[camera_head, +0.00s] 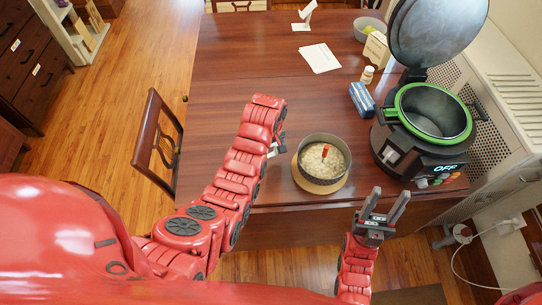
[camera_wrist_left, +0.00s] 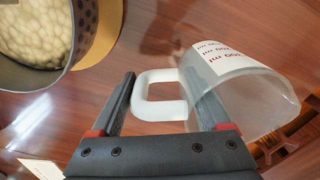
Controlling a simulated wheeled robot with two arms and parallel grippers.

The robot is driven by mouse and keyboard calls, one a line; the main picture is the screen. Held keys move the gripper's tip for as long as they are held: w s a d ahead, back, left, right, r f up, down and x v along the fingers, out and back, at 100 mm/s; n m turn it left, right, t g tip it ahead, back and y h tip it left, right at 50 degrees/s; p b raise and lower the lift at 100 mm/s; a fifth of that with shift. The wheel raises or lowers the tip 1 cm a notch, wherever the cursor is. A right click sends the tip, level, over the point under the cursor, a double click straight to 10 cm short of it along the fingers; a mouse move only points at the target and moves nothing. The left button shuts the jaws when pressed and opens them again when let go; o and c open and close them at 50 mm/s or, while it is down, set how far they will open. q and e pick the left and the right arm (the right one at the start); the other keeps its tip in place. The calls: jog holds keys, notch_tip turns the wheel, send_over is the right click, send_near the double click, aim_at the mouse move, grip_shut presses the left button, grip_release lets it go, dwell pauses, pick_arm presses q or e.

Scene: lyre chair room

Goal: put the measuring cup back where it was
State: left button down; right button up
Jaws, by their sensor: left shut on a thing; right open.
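The measuring cup (camera_wrist_left: 245,95) is clear, with a white label marked in ml and a whitish handle (camera_wrist_left: 160,95). It shows in the left wrist view at the right, tilted. My left gripper (camera_wrist_left: 163,78) is shut on the cup's handle, with a finger on each side. In the head view my left gripper (camera_head: 277,146) is at the left of the pot, and the cup is mostly hidden behind my arm. I cannot tell whether the cup touches the table. My right gripper (camera_head: 390,197) is open and empty at the table's front edge.
A grey pot (camera_head: 301,166) of pale grains with a red item stands on a round wooden board (camera_head: 318,187). An open cooker (camera_head: 385,145) with a green rim stands at right. A blue box (camera_head: 361,99), small bottle (camera_head: 367,75) and paper (camera_head: 320,58) lie behind. The table's (camera_head: 235,70) back left is clear.

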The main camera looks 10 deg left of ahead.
aim_at(271, 156)
pick_arm(q)
notch_tip(271, 156, down, 3)
jog(key=shift+r+p, duration=0.2)
jog(key=shift+p, duration=0.6)
jog(key=shift+f, duration=0.35)
